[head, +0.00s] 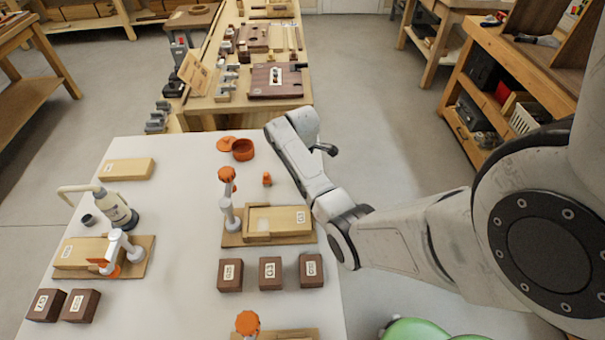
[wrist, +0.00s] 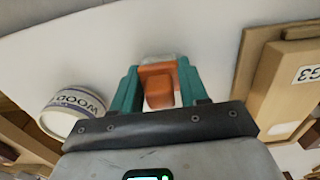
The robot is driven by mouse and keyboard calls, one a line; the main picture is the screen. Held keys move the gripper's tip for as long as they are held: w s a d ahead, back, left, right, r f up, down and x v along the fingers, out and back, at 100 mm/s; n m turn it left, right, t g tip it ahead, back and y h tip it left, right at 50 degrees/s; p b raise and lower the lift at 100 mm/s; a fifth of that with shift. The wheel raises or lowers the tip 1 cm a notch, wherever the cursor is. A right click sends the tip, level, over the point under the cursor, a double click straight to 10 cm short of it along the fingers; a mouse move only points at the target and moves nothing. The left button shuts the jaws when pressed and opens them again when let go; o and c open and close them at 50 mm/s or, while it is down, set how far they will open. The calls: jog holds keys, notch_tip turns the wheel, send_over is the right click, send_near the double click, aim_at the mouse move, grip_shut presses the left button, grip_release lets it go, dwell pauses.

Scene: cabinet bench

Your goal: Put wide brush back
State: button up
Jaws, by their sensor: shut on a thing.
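In the wrist view, my gripper (wrist: 160,90) has its two teal fingers closed on an orange piece (wrist: 158,88) with a paler grey-white end. It is likely the wide brush, but I see no clear bristles. A white surface shows behind it. In the head view my arm reaches over the right side of the white table (head: 185,290). My gripper and what it holds cannot be made out there.
The wrist view shows a round container marked WOOD (wrist: 75,110) at left and a wooden board (wrist: 262,75) at right. The table's middle is clear.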

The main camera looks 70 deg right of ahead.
jog(key=o, duration=0.9)
jog(key=shift+f, duration=0.1)
jog(key=shift+o, duration=0.2)
